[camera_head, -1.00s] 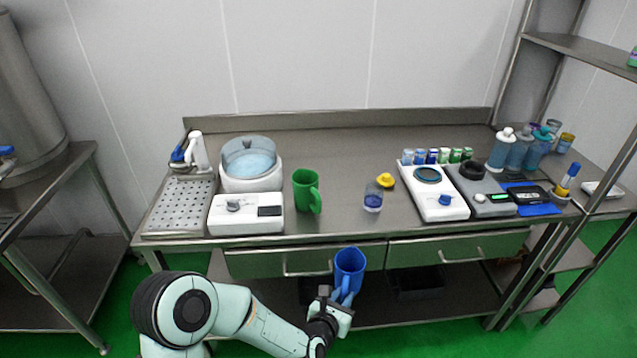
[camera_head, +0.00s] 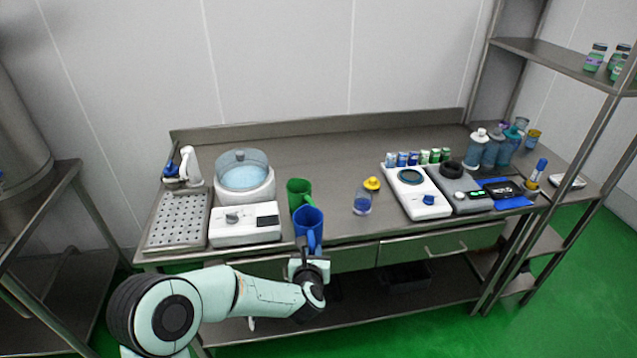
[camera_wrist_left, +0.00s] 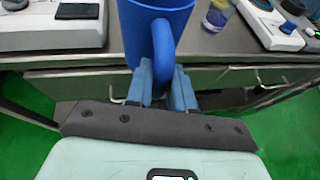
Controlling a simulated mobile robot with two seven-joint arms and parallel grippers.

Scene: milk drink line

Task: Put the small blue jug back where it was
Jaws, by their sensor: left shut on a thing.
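The small blue jug (camera_head: 308,225) is upright in my left gripper (camera_head: 311,252), which is shut on its handle. In the left wrist view the blue jug (camera_wrist_left: 150,35) fills the top middle, and the fingers of my left gripper (camera_wrist_left: 162,88) close on its handle from both sides. In the head view the jug is at the front edge of the steel table (camera_head: 330,170) and partly covers a green jug (camera_head: 297,190) behind it. I cannot tell whether the blue jug's base touches the table. My right gripper is not in view.
A white stirrer with a glass bowl (camera_head: 243,187) stands left of the jugs. A cup with blue liquid (camera_head: 362,203) and a yellow cap (camera_head: 372,183) is to the right, then a white scale (camera_head: 432,210). Bare steel lies between the green jug and the cup.

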